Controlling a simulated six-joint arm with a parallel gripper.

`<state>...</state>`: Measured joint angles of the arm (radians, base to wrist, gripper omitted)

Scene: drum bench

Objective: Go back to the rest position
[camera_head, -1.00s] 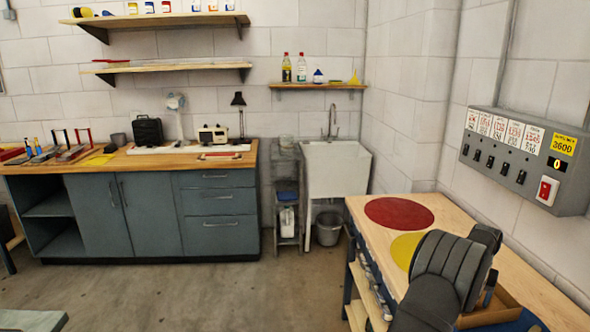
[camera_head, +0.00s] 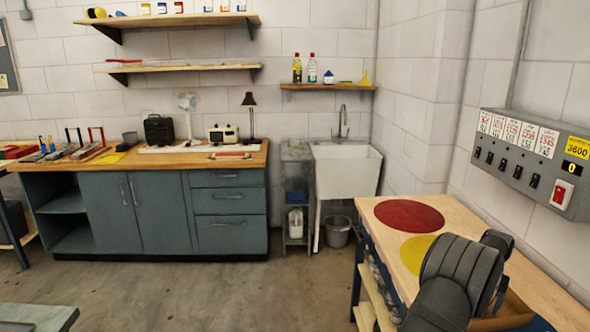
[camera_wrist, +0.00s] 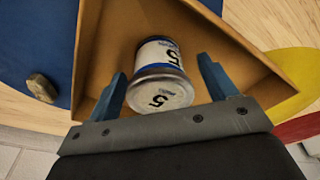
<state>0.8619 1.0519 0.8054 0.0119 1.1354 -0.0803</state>
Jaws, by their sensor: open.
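My gripper (camera_wrist: 163,92) is open in the wrist view, with its two blue fingers apart. A white and blue can marked 5 (camera_wrist: 158,75) lies between and just beyond the fingers, inside a wooden tray (camera_wrist: 228,40). I cannot tell whether the fingers touch it. In the head view my dark arm covers the right end of the bench (camera_head: 437,212), and my fingertips are hidden behind it.
The bench carries a red disc (camera_head: 409,215) and a yellow disc (camera_head: 415,250). A grey switch panel (camera_head: 522,165) is on the right wall. A small stone-like lump (camera_wrist: 41,88) lies on a blue area left of the tray. A white sink (camera_head: 345,170) stands behind the bench.

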